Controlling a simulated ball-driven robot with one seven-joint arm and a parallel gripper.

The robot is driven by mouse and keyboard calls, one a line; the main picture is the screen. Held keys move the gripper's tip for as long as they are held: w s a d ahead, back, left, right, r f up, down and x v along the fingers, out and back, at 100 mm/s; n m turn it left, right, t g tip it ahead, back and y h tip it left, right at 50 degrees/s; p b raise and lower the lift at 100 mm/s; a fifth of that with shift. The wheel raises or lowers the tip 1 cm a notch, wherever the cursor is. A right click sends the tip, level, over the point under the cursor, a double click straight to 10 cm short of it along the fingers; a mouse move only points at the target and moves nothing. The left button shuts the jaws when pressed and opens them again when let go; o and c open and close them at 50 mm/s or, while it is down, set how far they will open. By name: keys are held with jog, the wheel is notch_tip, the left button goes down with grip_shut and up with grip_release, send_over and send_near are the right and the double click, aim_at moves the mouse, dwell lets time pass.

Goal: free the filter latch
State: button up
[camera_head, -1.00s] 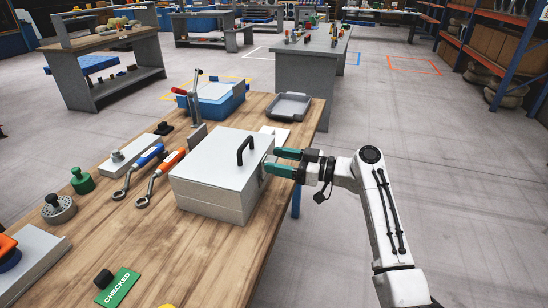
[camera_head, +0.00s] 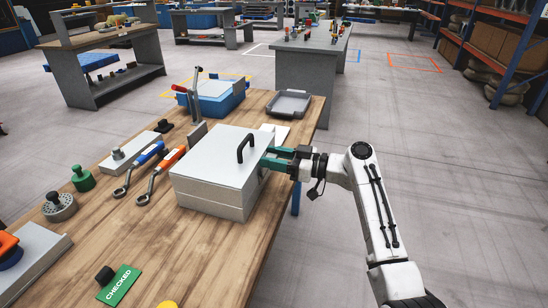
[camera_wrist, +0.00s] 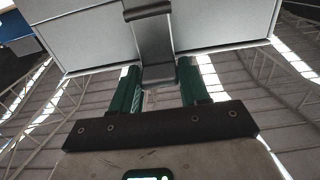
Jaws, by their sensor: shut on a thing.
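The filter box (camera_head: 210,185) is a pale grey box with a black handle on its lid, standing at the right edge of the wooden bench. Its latch (camera_wrist: 152,38) is a grey metal strap running across the seam between lid and body in the wrist view. In the head view the latch is mostly hidden by my gripper at the box's right side. My gripper (camera_head: 272,157) has teal fingers and is shut on the latch. In the wrist view the fingers (camera_wrist: 158,73) stand on either side of the latch's free end.
On the wooden bench (camera_head: 190,245), an orange wrench (camera_head: 162,175) and a blue wrench (camera_head: 142,165) lie left of the box. A toggle clamp (camera_head: 195,105) and a grey tray (camera_head: 289,104) stand behind it. The floor right of the bench is clear.

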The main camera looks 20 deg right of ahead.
grip_shut()
jog(key=shift+f+b, duration=0.2)
jog(key=shift+b, duration=0.4)
jog(key=shift+s+d+f+b, duration=0.15)
jog(key=shift+f+b, duration=0.1)
jog(key=shift+b, duration=0.85)
jog(key=t+y+b, duration=0.1)
jog(key=b, duration=0.6)
jog(key=s+d+f+t+y+b, duration=0.1)
jog(key=y+b, duration=0.1)
jog(key=b, duration=0.5)
jog(key=d+f+t+y+b, duration=0.1)
jog(key=y+b, duration=0.1)
jog(key=b, duration=0.6)
jog(key=shift+s+t, duration=0.2)
jog(key=shift+t, duration=0.2)
jog(key=shift+s+d+r+t+y+b, duration=0.1)
jog(key=shift+d+r+t+y+b, duration=0.3)
jog(key=shift+b, duration=1.15)
jog(key=shift+a+f, duration=0.15)
